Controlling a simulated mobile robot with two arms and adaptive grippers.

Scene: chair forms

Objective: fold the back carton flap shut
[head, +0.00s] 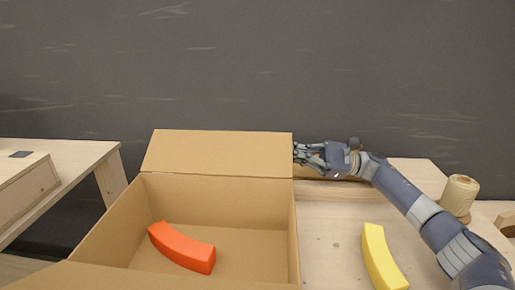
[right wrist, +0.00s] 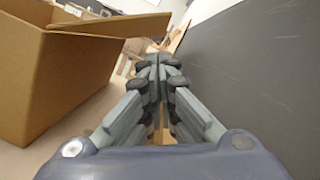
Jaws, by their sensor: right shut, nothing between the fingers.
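The open carton (head: 297,240) stands on the table in the head view, with a red curved piece (head: 182,248) lying inside it. Its back flap (head: 217,153) stands up and leans back from the rear edge. My right gripper (head: 299,153) is shut and empty at the right end of the back flap; whether it touches the flap cannot be told. In the right wrist view the closed fingers (right wrist: 158,70) point ahead, with the carton (right wrist: 40,70) to their left and the flap (right wrist: 115,24) sticking out toward them. My left gripper is not in view.
A yellow curved piece (head: 381,258) lies on the table right of the carton. A spool of twine (head: 459,194) stands at the table's right. A dark wall (head: 300,70) rises behind. Another wooden table (head: 70,160) is at the left.

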